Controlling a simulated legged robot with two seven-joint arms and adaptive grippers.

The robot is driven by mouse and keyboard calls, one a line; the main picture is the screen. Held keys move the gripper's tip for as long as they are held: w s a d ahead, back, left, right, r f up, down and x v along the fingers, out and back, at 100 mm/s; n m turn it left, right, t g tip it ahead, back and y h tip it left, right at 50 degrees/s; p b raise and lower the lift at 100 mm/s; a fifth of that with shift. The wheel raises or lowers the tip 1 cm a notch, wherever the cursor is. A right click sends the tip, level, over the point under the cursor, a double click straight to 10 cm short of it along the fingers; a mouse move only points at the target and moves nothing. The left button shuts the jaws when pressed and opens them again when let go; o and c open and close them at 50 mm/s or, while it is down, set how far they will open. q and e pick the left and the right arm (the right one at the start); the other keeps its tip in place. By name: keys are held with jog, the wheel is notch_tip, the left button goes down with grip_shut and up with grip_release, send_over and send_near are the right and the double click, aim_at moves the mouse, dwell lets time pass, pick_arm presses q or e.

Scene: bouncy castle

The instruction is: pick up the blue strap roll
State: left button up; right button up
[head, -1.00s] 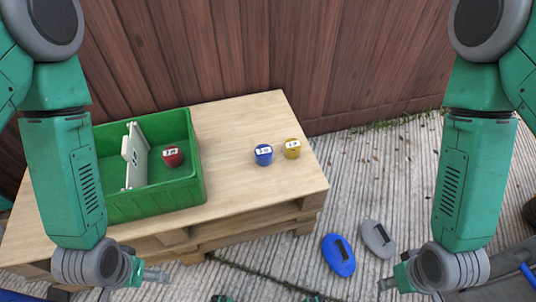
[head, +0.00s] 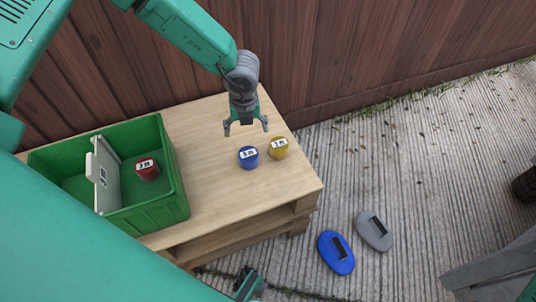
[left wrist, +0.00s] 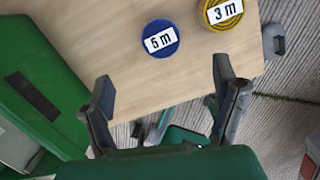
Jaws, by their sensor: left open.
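The blue strap roll (head: 248,159) stands on the wooden pallet table, with a white label on top that reads 5 m in the left wrist view (left wrist: 161,39). My left gripper (head: 246,129) is open and empty above the table, fingers pointing down. In the head view it appears just behind the blue roll, and the roll is not between its fingers. In the left wrist view the open fingers (left wrist: 163,83) show below the roll, apart from it.
A yellow strap roll (head: 279,149) stands close to the right of the blue one. A green crate (head: 181,195) with a white divider (head: 106,175) and a red roll (head: 147,169) stands left. A wooden wall (head: 330,50) rises behind. Blue (head: 336,252) and grey (head: 374,231) objects lie on the ground.

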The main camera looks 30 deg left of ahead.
pick_arm(q)
jog(key=b, duration=0.3)
send_over(248, 153)
jog(key=f, duration=0.8)
jog(key=shift+d, duration=0.35)
jog(key=shift+a+f, duration=0.2)
jog(key=shift+f, duration=0.45)
notch_tip(248, 153, down, 4)
jog(key=shift+a+f+b, duration=0.1)
jog(key=shift+f+b, duration=0.1)
jog(key=shift+b, duration=0.85)
jog(key=shift+r, duration=0.1)
jog(key=c, duration=1.4)
